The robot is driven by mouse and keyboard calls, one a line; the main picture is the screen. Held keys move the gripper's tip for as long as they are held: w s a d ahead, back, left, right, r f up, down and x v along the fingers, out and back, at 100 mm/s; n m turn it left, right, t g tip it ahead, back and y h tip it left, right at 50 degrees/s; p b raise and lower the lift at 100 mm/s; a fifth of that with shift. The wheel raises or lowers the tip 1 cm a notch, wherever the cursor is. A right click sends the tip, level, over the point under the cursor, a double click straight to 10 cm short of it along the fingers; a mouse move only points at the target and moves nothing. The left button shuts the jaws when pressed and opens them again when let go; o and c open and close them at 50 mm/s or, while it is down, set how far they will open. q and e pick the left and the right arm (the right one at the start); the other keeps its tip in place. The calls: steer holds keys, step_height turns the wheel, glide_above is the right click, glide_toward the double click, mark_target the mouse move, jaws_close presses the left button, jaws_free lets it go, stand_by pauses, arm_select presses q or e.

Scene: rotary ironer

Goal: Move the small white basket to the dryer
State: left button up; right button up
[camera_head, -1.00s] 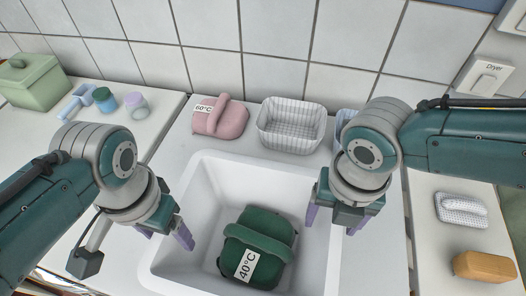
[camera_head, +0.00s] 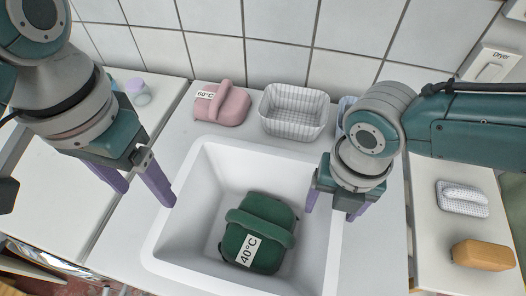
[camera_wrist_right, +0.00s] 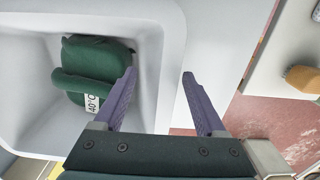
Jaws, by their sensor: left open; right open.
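The small white basket (camera_head: 293,111) is an open wire-like basket standing on the counter behind the sink, right of the pink container. A sign reading "Dryer" (camera_head: 499,57) is above a switch on the wall at the far right; no dryer body is clearly visible. My left gripper (camera_head: 141,192) is open and empty, over the counter at the sink's left edge. My right gripper (camera_head: 332,211) is open and empty over the sink's right rim, in front of and below the basket in the picture. In the right wrist view its two purple fingers (camera_wrist_right: 157,95) are apart with nothing between them.
A white sink (camera_head: 190,225) holds a green container (camera_head: 257,235) labelled 40°C. A pink container (camera_head: 222,105) labelled 60°C stands left of the basket. A bluish basket (camera_head: 345,104) is partly hidden behind my right arm. A brush (camera_head: 462,199) and an orange block (camera_head: 483,255) lie at right.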

arm_select(q)
steer(key=shift+r, duration=0.15)
arm_select(e)
step_height(320, 180, up, 12)
stand_by(0.4)
steer(key=shift+a, duration=0.1)
stand_by(0.3)
